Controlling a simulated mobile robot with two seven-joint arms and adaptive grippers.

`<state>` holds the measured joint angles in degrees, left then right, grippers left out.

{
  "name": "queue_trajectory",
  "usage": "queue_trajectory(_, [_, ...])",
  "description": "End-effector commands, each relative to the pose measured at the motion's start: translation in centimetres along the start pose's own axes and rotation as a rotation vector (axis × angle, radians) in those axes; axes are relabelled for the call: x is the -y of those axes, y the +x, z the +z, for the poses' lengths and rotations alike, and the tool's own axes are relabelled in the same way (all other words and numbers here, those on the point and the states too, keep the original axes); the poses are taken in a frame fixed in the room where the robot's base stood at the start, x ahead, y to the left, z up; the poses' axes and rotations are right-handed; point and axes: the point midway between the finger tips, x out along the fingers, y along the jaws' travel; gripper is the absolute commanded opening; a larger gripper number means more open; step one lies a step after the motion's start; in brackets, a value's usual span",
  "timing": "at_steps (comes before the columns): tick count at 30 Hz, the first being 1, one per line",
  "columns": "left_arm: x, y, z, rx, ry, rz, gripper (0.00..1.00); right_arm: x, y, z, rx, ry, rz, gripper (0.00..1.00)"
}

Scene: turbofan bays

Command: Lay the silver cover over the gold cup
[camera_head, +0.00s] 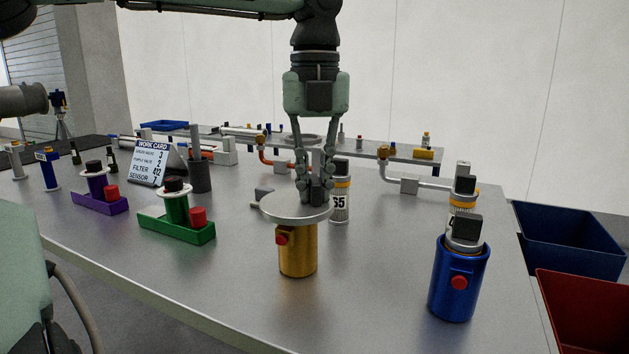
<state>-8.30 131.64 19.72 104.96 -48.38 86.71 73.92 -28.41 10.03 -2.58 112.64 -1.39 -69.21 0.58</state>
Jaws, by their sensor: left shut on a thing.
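The gold cup (298,254) stands upright on the metal table, with a red button on its side. The silver cover (284,209), a flat round disc with a dark knob, is at the top of the gold cup and hides its rim. I cannot tell whether the cover touches the rim or is slightly above it. My left gripper (316,192) points straight down from above and is shut on the knob of the silver cover. My right gripper is not clearly in view; a green arm part of mine shows at the lower left.
A blue cup (454,290) with a silver and black top stands at the right. A labelled canister (340,198) stands close behind the cover. Green (178,229) and purple (99,201) trays are at the left. Blue (570,243) and red (590,310) bins stand beyond the right edge.

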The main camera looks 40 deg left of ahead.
Motion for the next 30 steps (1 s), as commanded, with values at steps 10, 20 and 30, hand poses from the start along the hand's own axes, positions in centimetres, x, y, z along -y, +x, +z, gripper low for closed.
queue_trajectory(10, [0.01, 0.42, 0.0, 0.001, 0.0, -0.001, 0.0, 0.06, 0.32, 0.02, -0.001, 0.001, 0.0, 0.61])
queue_trajectory(20, [0.0, 0.4, 0.0, 0.0, 0.0, 0.0, 0.37, 0.05, 0.28, 0.01, -0.001, 0.001, 0.0, 0.61])
queue_trajectory(30, [-0.02, 0.47, -0.01, -0.001, 0.0, 0.001, 0.37, 0.06, 0.29, 0.02, -0.001, 0.001, 0.0, 0.61])
